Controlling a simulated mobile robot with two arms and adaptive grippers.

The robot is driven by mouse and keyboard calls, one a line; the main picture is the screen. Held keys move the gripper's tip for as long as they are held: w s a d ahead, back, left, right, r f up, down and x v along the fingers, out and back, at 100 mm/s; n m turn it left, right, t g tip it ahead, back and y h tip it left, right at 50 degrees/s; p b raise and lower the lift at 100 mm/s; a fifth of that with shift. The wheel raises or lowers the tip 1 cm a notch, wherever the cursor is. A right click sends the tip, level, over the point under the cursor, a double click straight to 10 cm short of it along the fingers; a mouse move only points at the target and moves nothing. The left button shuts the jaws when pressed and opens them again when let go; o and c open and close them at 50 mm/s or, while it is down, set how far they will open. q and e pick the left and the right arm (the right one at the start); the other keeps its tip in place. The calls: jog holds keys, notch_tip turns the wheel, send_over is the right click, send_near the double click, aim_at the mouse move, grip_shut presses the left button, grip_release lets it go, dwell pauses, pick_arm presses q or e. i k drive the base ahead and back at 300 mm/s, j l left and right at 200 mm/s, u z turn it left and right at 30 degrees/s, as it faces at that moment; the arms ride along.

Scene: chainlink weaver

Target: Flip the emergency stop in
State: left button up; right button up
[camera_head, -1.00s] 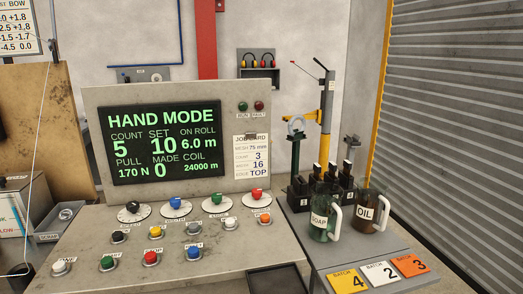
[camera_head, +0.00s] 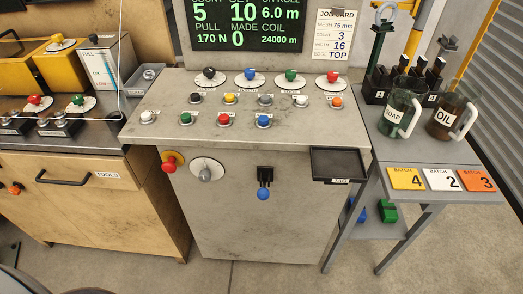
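A red mushroom-shaped knob on a yellow collar (camera_head: 170,163), which looks like the emergency stop, is on the upper left of the console's front panel (camera_head: 225,228). Its red head sticks out toward the front; I cannot tell whether it is pressed in. A grey rotary knob (camera_head: 206,172) on a pale dial sits just right of it. Neither of my grippers shows in this view.
A black lever with a blue ball (camera_head: 263,193) hangs mid-panel, and a black tray (camera_head: 338,164) juts out at the right. Colored buttons cover the console top (camera_head: 178,96). A wooden tool cabinet (camera_head: 88,212) stands left; a grey side table (camera_head: 400,157) stands right.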

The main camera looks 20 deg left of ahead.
aim_at(169, 168)
jog(key=u, duration=1.35)
